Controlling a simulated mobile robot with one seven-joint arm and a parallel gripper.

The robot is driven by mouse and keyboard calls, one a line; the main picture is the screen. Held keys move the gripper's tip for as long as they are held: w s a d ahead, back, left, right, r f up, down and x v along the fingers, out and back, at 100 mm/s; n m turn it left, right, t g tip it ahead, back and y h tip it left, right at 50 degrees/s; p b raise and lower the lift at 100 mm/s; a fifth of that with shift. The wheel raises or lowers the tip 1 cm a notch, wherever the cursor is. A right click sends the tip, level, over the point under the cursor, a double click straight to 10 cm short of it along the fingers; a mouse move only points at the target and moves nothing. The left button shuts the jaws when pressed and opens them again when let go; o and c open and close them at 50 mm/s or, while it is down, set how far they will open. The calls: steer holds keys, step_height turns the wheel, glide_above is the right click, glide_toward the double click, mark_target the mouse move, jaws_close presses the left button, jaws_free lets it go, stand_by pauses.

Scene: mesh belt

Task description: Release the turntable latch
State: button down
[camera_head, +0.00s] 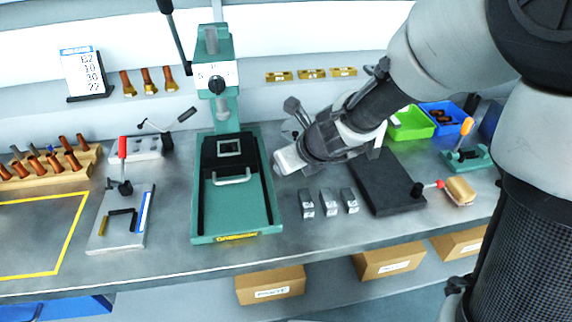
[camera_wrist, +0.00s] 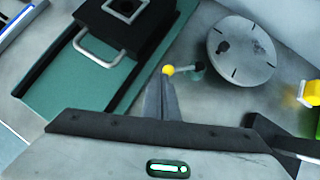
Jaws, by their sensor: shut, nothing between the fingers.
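The turntable (camera_wrist: 241,52) is a round grey disc with short dark marks and a dark spot, at the upper right of the wrist view. A small latch lever with a yellow ball knob (camera_wrist: 168,70) sits at the disc's left edge, its arm pointing left. My gripper (camera_wrist: 158,84) is shut and empty; its fingertips are just below the knob in the wrist view, and I cannot tell whether they touch it. In the head view my gripper (camera_head: 280,164) is low over the bench, right of the green press, and hides most of the turntable and the latch.
The green press (camera_head: 237,205) with a black slide and handle stands left of my gripper. Several small grey blocks (camera_head: 328,203) lie in front, and a dark plate (camera_head: 384,184) is to the right. A green bin (camera_head: 411,123) is behind. Another yellow knob (camera_wrist: 313,92) shows at the wrist view's right edge.

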steer(key=shift+w+d, duration=0.5)
steer(key=shift+d, duration=0.1)
steer(key=shift+r, duration=0.1)
